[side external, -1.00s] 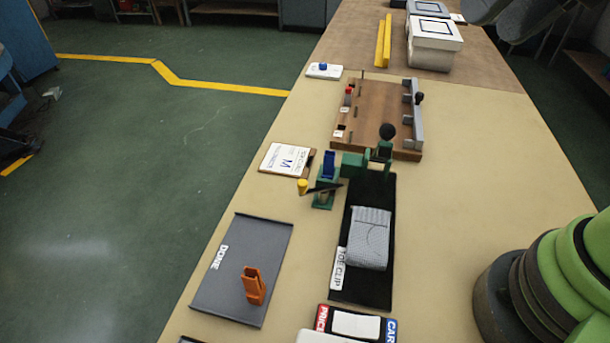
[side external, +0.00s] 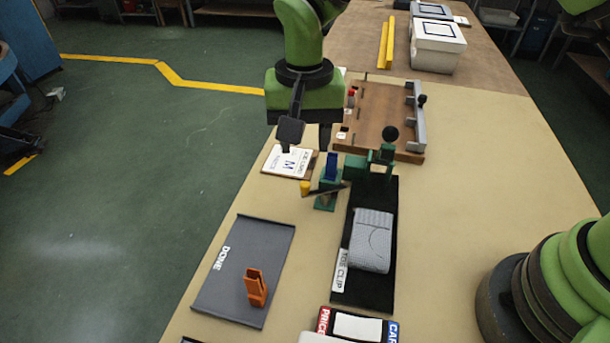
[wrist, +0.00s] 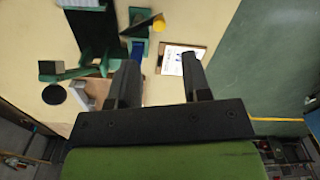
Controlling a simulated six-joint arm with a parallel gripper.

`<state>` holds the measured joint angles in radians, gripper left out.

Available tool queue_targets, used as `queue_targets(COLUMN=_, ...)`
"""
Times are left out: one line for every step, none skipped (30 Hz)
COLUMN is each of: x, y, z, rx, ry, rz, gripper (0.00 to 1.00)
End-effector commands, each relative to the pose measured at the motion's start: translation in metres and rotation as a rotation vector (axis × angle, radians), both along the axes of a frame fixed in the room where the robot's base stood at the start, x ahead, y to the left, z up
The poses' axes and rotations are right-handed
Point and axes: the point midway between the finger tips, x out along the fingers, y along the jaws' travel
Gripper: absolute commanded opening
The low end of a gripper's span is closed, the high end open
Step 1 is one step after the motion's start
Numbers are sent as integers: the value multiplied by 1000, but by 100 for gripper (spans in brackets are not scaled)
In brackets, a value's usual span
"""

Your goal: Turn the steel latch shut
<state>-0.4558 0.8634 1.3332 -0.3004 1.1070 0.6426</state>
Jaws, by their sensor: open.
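A grey steel bar (side external: 415,115) with a dark knob (side external: 421,100) stands along the right edge of a wooden board (side external: 378,118); I cannot tell for sure that it is the steel latch. Part of the grey metal (wrist: 82,98) shows in the wrist view. A dark lever (side external: 328,190) with a yellow knob (side external: 305,187) crosses a small green stand with a blue block (side external: 331,166). My gripper (side external: 307,140) is open and empty, above the M card and beside the board's left side. In the wrist view its fingers (wrist: 160,75) are apart, touching nothing.
The M card (side external: 287,160) lies below my gripper. A green clamp with a black ball (side external: 390,133) stands at the head of a black board holding a grey sock (side external: 371,240). A dark DONE tray (side external: 215,290) holds an orange clip (side external: 256,287).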

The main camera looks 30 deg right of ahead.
Motion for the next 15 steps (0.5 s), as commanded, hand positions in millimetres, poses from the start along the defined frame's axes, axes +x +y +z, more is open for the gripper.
queue_targets(x=-1, y=-1, z=-9, rx=-3, ry=6, rz=0, gripper=44)
queue_targets(x=-1, y=-1, z=-15, rx=-3, ry=6, rz=1, gripper=44)
queue_targets(x=-1, y=-1, z=-23, rx=-3, ry=6, rz=0, gripper=44)
queue_targets(x=-1, y=-1, z=-29, rx=-3, ry=6, rz=0, gripper=44)
queue_targets(x=-1, y=-1, z=-35, rx=-2, ry=5, rz=0, gripper=44)
queue_targets(x=-1, y=-1, z=-42, rx=-3, ry=6, rz=1, gripper=44)
queue_targets(x=-1, y=-1, z=-48, rx=-2, ry=5, rz=0, gripper=44)
queue_targets(x=-1, y=-1, z=-53, rx=-2, ry=5, rz=0, gripper=44)
queue_targets(x=-1, y=-1, z=-59, rx=-2, ry=5, rz=-1, gripper=44)
queue_targets(x=-1, y=-1, z=-64, rx=-1, ry=4, rz=0, gripper=44)
queue_targets(x=-1, y=-1, z=-68, rx=-1, ry=4, rz=0, gripper=44)
queue_targets(x=-1, y=-1, z=-72, rx=-1, ry=3, rz=0, gripper=44)
queue_targets(x=-1, y=-1, z=-75, rx=-1, ry=3, rz=1, gripper=44)
queue_targets(x=-1, y=-1, z=-78, rx=-1, ry=3, rz=0, gripper=44)
queue_targets(x=0, y=-1, z=-80, rx=0, ry=1, rz=0, gripper=44)
